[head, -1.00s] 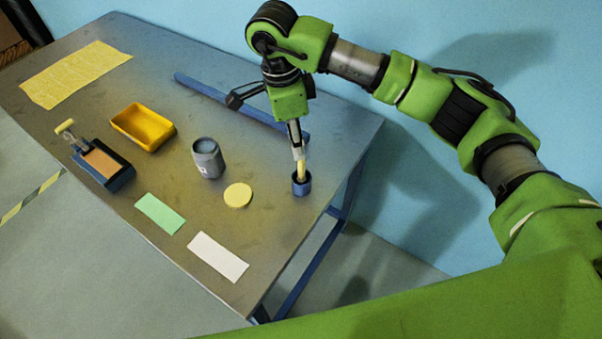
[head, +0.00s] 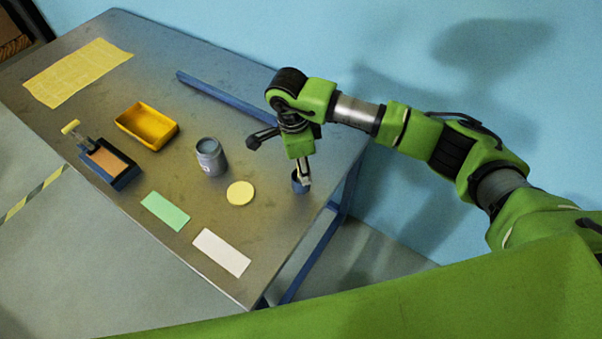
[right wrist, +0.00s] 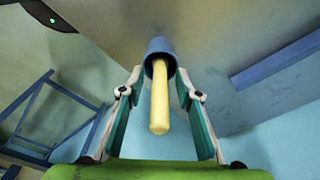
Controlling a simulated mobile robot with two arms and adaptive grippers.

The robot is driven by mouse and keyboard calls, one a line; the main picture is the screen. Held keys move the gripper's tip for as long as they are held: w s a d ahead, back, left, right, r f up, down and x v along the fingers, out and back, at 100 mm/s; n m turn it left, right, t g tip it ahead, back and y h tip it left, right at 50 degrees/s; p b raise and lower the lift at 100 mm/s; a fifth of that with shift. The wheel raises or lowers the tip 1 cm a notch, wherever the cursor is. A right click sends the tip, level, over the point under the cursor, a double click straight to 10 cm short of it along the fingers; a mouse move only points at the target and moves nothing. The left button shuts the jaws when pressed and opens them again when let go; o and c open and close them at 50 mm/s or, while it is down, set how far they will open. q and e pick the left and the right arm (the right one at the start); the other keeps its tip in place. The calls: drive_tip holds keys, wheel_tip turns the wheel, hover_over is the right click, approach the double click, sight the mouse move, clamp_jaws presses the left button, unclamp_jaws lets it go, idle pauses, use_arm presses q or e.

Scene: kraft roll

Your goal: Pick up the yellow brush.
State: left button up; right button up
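The yellow brush (right wrist: 160,104) stands in a small dark blue cup (head: 297,186) near the table's right edge. Only its handle shows in the right wrist view; its lower end is hidden inside the cup (right wrist: 159,46). My right gripper (head: 304,183) points down over the cup and hides the handle in the head view. In the right wrist view the right gripper (right wrist: 159,76) is open, with one finger on each side of the handle and a gap to both. My left gripper is in neither view.
The table (head: 245,125) also bears a grey can (head: 211,160), yellow disc (head: 240,193), green card (head: 165,210), white card (head: 221,252), yellow tray (head: 125,125), blue stamp-like box (head: 125,178), yellow sheet (head: 75,72) and long blue bar (head: 225,102). A blue wall stands behind.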

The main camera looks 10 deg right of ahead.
clamp_jaws()
